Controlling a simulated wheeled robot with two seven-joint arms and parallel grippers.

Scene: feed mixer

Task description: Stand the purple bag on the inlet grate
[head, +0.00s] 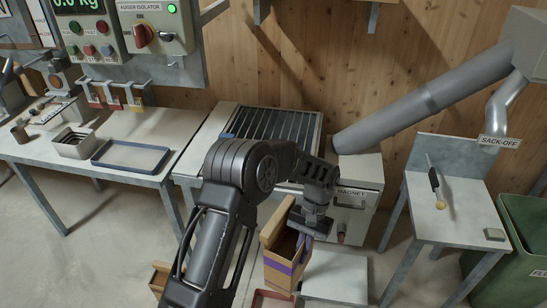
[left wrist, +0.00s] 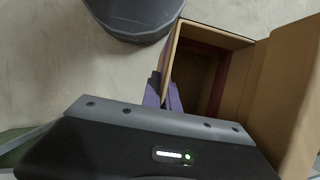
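The purple bag (head: 279,273) is a tan, open-topped bag with a purple band, in the lower middle of the head view. My left gripper (head: 304,236) is over its upper right edge, pointing down, and appears shut on its wall. In the left wrist view the bag's open top (left wrist: 206,72) faces the camera, and purple finger-like parts (left wrist: 164,92) sit at its near left wall. The contact is partly hidden. I cannot tell whether the bag touches the floor. The inlet grate (head: 272,124), dark bars in a pale frame, lies behind my arm, empty where visible. My right gripper is out of view.
Another tan container (head: 159,277) and a red-rimmed tray (head: 272,302) are low in the picture. A pale platform (head: 337,275) is right of the bag. The magnet cabinet (head: 360,172) and sloping auger tube (head: 425,100) stand right of the grate; a bench with a blue-rimmed tray (head: 131,155) is left.

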